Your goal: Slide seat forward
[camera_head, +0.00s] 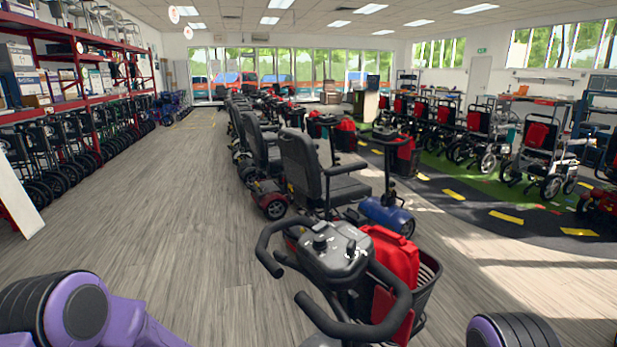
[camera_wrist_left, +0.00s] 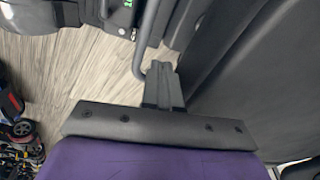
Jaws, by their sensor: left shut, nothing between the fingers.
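The nearest mobility scooter (camera_head: 338,250) faces away at the bottom centre of the head view. I see its black looped handlebars, grey control panel and front basket with a red bag; its seat is out of that view. In the left wrist view, a large dark grey padded surface (camera_wrist_left: 262,75) fills the right side, perhaps the seat; I cannot tell which part it is. My left gripper (camera_wrist_left: 163,72) is shut and empty beside this surface. A thin grey curved bar (camera_wrist_left: 146,38) runs close by the fingertips; whether they touch is unclear. My right gripper is out of view.
More scooters with black seats (camera_head: 307,165) stand in a row ahead. Red shelving (camera_head: 75,60) and rollators line the left wall. Wheelchairs (camera_head: 480,125) stand on the right beyond a dark track. The wooden floor (camera_head: 150,200) on the left is clear.

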